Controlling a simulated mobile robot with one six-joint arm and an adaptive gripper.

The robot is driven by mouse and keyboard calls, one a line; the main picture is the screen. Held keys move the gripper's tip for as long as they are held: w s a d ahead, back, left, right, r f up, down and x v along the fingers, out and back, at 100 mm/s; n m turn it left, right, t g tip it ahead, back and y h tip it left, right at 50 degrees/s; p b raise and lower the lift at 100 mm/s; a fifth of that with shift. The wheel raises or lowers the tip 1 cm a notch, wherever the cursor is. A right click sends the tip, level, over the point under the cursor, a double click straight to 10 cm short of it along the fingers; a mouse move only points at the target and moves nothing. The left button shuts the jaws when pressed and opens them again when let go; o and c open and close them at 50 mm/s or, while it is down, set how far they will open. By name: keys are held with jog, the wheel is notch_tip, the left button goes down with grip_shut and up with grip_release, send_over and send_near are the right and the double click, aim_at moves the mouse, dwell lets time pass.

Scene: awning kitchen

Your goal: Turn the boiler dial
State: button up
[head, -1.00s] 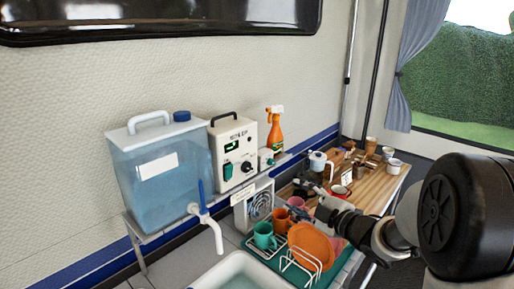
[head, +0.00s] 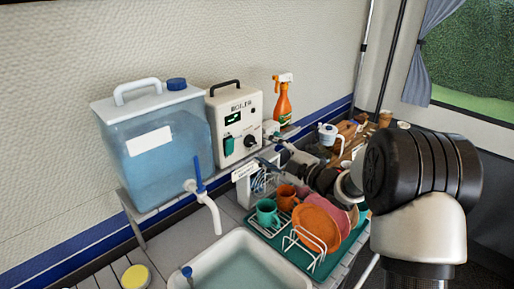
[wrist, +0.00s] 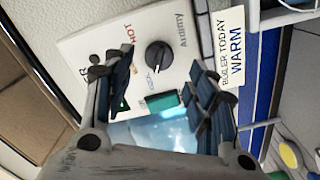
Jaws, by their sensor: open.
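The boiler (head: 235,122) is a white box with a black handle, standing on the shelf. Its round black dial (head: 249,141) is on the front panel. In the wrist view the dial (wrist: 159,54) has a white mark pointing down, toward the lettering that seems to read COLD; HOT is printed in red at the upper left. My gripper (head: 269,151) is open in front of the panel. In the wrist view its fingers (wrist: 157,76) are on either side of the dial, apart from it. A sign (wrist: 232,45) reads "BOILER TODAY WARM".
A blue water tank (head: 155,145) with a tap stands left of the boiler, and an orange spray bottle (head: 283,102) stands right. Below are a dish rack with mugs (head: 267,212) and plates (head: 316,222), and a sink (head: 245,262). A green switch (wrist: 163,100) is near the dial.

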aim_at(254, 143)
jog(key=x, duration=0.5)
jog(key=shift+w+b, duration=0.1)
jog(key=shift+b, duration=0.2)
jog(key=shift+c, duration=0.4)
jog(key=c, duration=0.9)
